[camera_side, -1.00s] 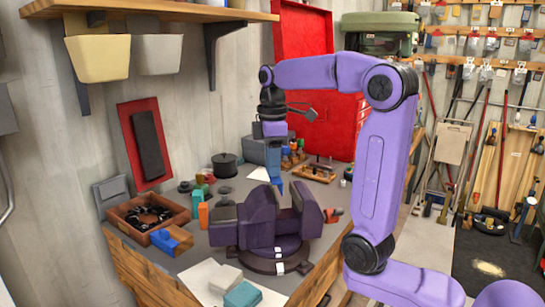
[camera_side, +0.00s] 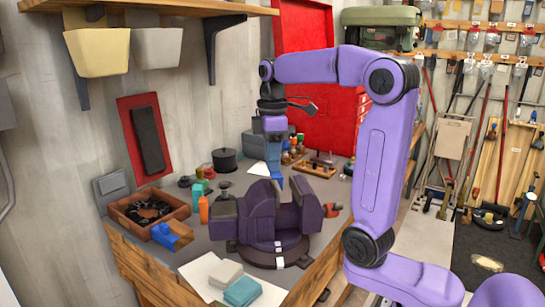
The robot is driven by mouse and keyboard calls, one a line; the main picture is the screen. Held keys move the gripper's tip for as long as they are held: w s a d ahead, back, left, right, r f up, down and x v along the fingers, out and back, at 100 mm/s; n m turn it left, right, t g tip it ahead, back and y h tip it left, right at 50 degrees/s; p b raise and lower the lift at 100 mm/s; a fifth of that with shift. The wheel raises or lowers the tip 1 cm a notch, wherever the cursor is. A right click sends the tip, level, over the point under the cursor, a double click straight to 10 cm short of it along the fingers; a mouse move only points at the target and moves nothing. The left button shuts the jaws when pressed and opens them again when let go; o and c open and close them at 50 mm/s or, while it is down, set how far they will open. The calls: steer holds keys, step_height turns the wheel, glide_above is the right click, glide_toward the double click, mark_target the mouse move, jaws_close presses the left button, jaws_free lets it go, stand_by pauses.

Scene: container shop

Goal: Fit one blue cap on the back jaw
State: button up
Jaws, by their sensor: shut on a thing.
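The dark purple vise (camera_side: 256,218) stands on the grey bench top, with a gap between its left jaw and its right jaw (camera_side: 309,207). I cannot tell for sure which one is the back jaw. My gripper (camera_side: 275,174) points down over the vise, close above the gap between the jaws. It is shut on a blue cap (camera_side: 277,182), whose outline is small and hard to separate from the bluish fingers. Whether the cap touches a jaw cannot be made out.
A wooden tray (camera_side: 126,222) with a dark coil and a blue-and-orange piece (camera_side: 171,236) lie left of the vise. An orange bottle (camera_side: 203,210) stands close to it. A teal block (camera_side: 242,292) lies in front. A black pot (camera_side: 225,161) and small bottles stand behind.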

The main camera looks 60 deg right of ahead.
steer(key=shift+f, duration=1.8)
stand_by(0.9)
steer(key=shift+w+a+f, duration=0.1)
stand_by(1.3)
steer(key=o, duration=1)
steer(key=shift+r, duration=3)
